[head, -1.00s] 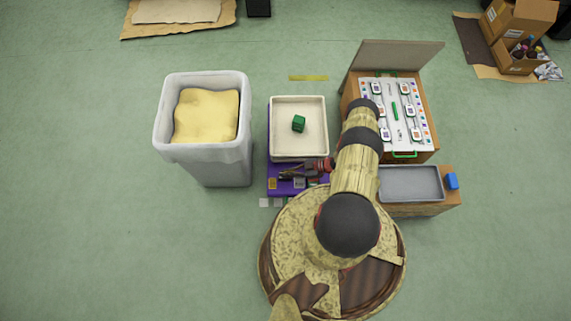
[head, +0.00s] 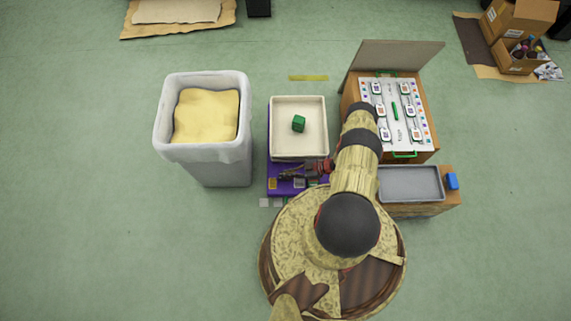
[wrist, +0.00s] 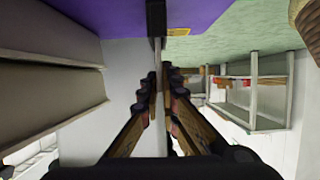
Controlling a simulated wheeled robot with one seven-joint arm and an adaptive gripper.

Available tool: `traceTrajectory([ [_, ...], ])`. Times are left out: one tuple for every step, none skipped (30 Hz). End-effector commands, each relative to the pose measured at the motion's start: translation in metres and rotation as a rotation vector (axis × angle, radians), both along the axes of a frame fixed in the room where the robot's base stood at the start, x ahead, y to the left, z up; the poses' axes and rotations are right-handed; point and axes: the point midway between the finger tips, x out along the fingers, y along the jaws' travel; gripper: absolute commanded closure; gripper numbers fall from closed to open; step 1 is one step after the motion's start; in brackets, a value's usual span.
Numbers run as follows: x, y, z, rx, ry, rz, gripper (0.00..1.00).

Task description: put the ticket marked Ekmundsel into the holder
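My gripper (head: 284,173) is low over the front part of the purple stand in the head view. In the wrist view its fingers (wrist: 159,82) are nearly together, with a thin pale strip, seen edge-on, between them. The strip looks like a ticket (wrist: 158,53); its marking does not show. Its far end meets a small dark piece (wrist: 157,17) at the edge of the purple surface (wrist: 105,14); I cannot tell whether that is the holder. In the head view small pale cards (head: 264,202) show at the stand's front edge, too small to read.
A cream tray (head: 274,128) with a green cube (head: 298,123) is behind my gripper. A tall bin (head: 203,78) stands to the left. An open case (head: 425,135) and a grey tray (head: 410,198) are to the right.

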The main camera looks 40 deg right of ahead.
Motion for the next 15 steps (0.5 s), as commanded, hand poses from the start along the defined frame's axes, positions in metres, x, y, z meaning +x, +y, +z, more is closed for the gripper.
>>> traceTrajectory([
  [0.0000,0.0000,0.0000,0.000,0.000,0.000,0.93],
  [0.0001,-0.0001,0.0000,0.000,0.000,0.000,0.92],
  [0.0001,-0.0001,0.0000,0.000,0.000,0.000,0.89],
  [0.0001,-0.0001,0.0000,0.000,0.000,0.000,0.88],
  [0.0001,-0.0001,0.0000,0.000,0.000,0.000,0.86],
  [0.0001,-0.0001,0.0000,0.000,0.000,0.000,0.84],
  [0.0001,-0.0001,0.0000,0.000,0.000,0.000,0.82],
  [0.0001,-0.0001,0.0000,0.000,0.000,0.000,0.80],
  [0.0001,-0.0001,0.0000,0.000,0.000,0.000,0.78],
  [0.0001,-0.0001,0.0000,0.000,0.000,0.000,0.76],
  [0.0001,-0.0001,0.0000,0.000,0.000,0.000,0.75],
  [0.0001,-0.0001,0.0000,0.000,0.000,0.000,0.74],
  [0.0001,-0.0001,0.0000,0.000,0.000,0.000,0.74],
  [0.0001,-0.0001,0.0000,0.000,0.000,0.000,0.74],
  [0.0001,-0.0001,0.0000,0.000,0.000,0.000,0.74],
])
